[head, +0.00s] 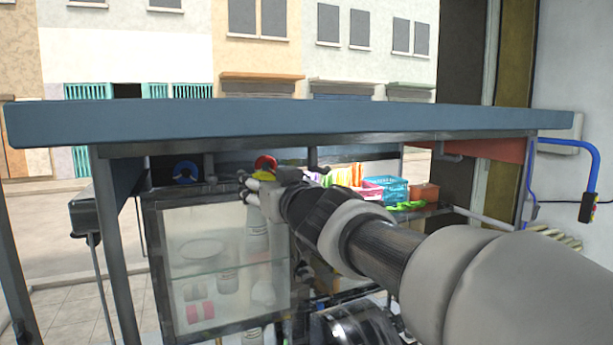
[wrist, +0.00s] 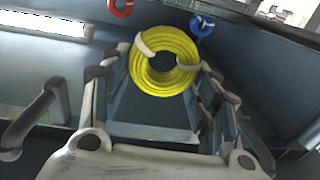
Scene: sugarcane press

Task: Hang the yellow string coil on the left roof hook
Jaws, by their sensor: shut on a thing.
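The yellow string coil (wrist: 187,50) is a thick round bundle with a pale tie at its upper left. My gripper (wrist: 165,64) is shut on it, with the coil between its fingertips in the wrist view. In the head view my gripper (head: 256,184) is under the blue-grey roof (head: 290,122), and only a small part of the yellow coil (head: 291,172) shows. Dark hook-like pieces hang under the roof, one at the left (head: 210,166) and one farther right (head: 313,160). A dark bent hook-like piece (wrist: 42,113) shows at the left of the wrist view, apart from the coil.
A blue coil (head: 186,172) and a red coil (head: 265,161) are under the roof near my gripper; both also show in the wrist view. A glass cabinet (head: 195,225) stands below. Colourful baskets (head: 387,188) lie to the right. A roof post (head: 118,250) stands at left.

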